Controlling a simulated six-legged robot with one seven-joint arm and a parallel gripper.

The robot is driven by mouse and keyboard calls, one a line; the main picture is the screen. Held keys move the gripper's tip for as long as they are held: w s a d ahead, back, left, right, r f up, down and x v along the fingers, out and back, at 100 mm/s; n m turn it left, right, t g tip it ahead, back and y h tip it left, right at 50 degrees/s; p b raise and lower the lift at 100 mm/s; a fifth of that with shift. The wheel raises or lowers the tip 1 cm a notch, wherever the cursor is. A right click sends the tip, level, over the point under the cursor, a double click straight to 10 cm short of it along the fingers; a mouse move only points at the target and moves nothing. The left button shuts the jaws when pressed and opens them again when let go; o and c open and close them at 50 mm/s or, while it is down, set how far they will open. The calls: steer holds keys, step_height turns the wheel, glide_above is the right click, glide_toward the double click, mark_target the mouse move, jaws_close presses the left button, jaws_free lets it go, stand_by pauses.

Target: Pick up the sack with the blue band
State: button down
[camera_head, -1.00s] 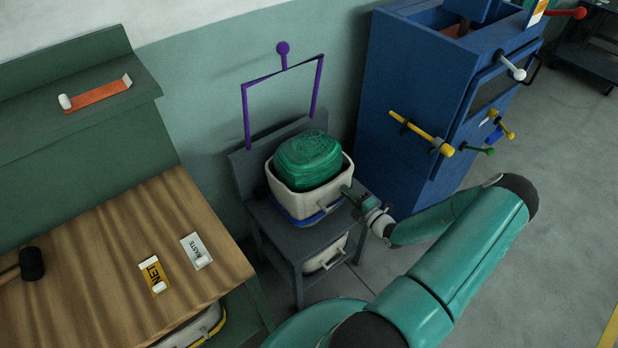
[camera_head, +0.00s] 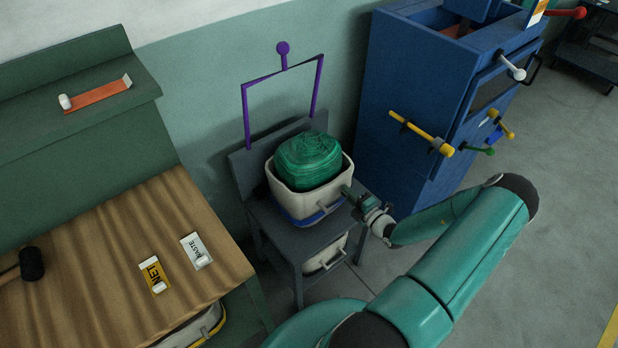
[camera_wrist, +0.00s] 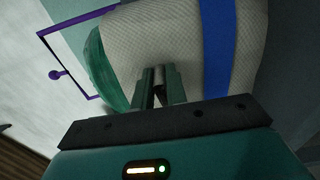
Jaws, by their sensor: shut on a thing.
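The sack with the blue band (camera_head: 300,203) is off-white, open at the top and filled with a bunched green net (camera_head: 308,161). It is upright on the dark grey stand (camera_head: 262,212), its blue band low near the base. In the wrist view the woven sack wall (camera_wrist: 185,42) and the blue band (camera_wrist: 217,45) show close up. My gripper (camera_head: 347,193) is at the sack's right side. Its fingers (camera_wrist: 158,76) are close together at the sack wall, shut on the sack. The exact part held is hidden between the fingers.
A purple frame (camera_head: 246,110) rises behind the sack. A blue machine (camera_head: 400,95) with coloured handles stands close on the right. A wooden bench (camera_head: 100,250) is on the left. Another pale container (camera_head: 322,256) sits below, under the stand's top.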

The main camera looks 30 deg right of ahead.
mark_target(342, 181)
steer(key=shift+r, duration=0.3)
steer(key=shift+r, duration=1.25)
